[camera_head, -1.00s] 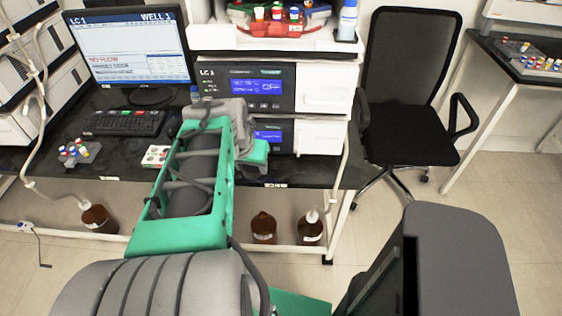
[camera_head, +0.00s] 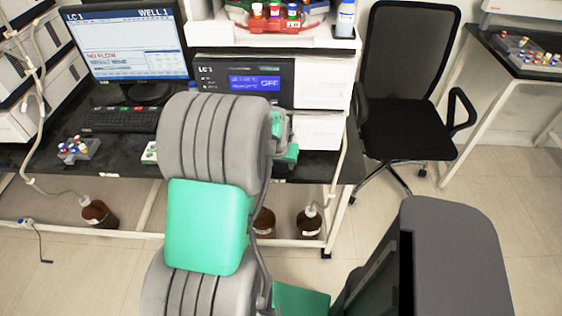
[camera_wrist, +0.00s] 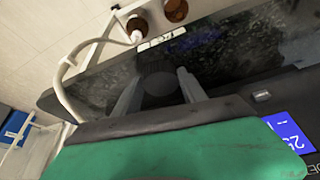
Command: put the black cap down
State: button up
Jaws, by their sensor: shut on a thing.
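The black cap (camera_wrist: 158,84) shows in the wrist view as a dark round shape between the two grey fingers of my gripper (camera_wrist: 158,76). My gripper is shut on it, over the black bench top (camera_wrist: 230,52). The cap is hard to make out against the dark surface, and I cannot tell whether it touches the bench. In the head view my own arm hides the gripper and the cap.
The bench holds a monitor (camera_head: 130,45), a keyboard (camera_head: 120,119), a vial rack (camera_head: 78,149) and the LC instrument (camera_head: 245,82). A black chair (camera_head: 405,130) stands right of the bench.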

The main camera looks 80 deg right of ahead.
jog(key=shift+f, duration=0.15)
jog(key=o, duration=1.3)
